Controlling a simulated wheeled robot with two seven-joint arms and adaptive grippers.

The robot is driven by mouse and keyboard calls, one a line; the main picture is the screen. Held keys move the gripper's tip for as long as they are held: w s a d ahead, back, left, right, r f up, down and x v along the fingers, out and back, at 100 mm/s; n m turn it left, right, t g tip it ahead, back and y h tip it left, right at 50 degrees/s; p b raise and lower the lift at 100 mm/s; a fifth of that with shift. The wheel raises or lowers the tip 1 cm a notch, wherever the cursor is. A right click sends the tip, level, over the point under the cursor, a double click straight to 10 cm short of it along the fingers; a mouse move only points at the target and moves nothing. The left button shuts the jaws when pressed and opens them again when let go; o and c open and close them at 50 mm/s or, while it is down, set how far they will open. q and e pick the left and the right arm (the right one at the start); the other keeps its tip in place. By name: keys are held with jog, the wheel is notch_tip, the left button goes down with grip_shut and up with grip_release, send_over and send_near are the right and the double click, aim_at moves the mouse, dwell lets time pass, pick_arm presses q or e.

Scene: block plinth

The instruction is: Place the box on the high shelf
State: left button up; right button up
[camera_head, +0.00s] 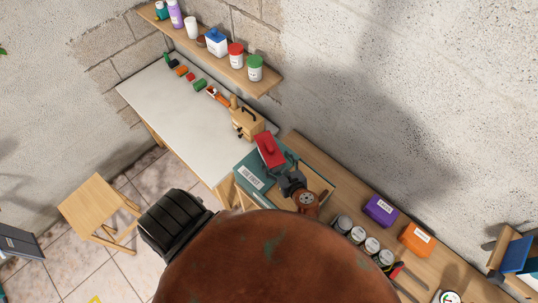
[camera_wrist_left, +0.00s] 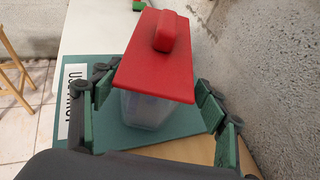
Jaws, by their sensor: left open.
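The box (camera_head: 269,150) has a red lid with a raised handle and a clear lower body. It stands on a teal plinth (camera_head: 250,181) with a white label. In the left wrist view the red-lidded box (camera_wrist_left: 157,62) is between my open fingers. My left gripper (camera_head: 284,174) is right at the box, and it also shows in the wrist view (camera_wrist_left: 156,108), with green-padded fingers on either side and visible gaps to the box. The high shelf (camera_head: 227,71) is on the wall at upper left, holding several bottles and jars. My right gripper is not in view.
A white-topped bench (camera_head: 170,110) left of the plinth holds small coloured items and a wooden case (camera_head: 247,124). Purple (camera_head: 380,210) and orange (camera_head: 416,239) boxes and several jars stand on the wooden counter to the right. A stool (camera_head: 97,205) stands on the floor.

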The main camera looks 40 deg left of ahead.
pick_arm(q)
jog(key=p+x, duration=0.1)
jog(key=x, duration=0.4)
jog(key=shift+s+a+p, duration=0.1)
jog(key=shift+a+p, duration=0.3)
jog(key=shift+a, duration=0.15)
jog(key=shift+d, duration=0.15)
jog(key=shift+c, duration=0.4)
jog(key=shift+s, duration=0.1)
jog(key=shift+c, duration=0.8)
jog(key=c, duration=0.8)
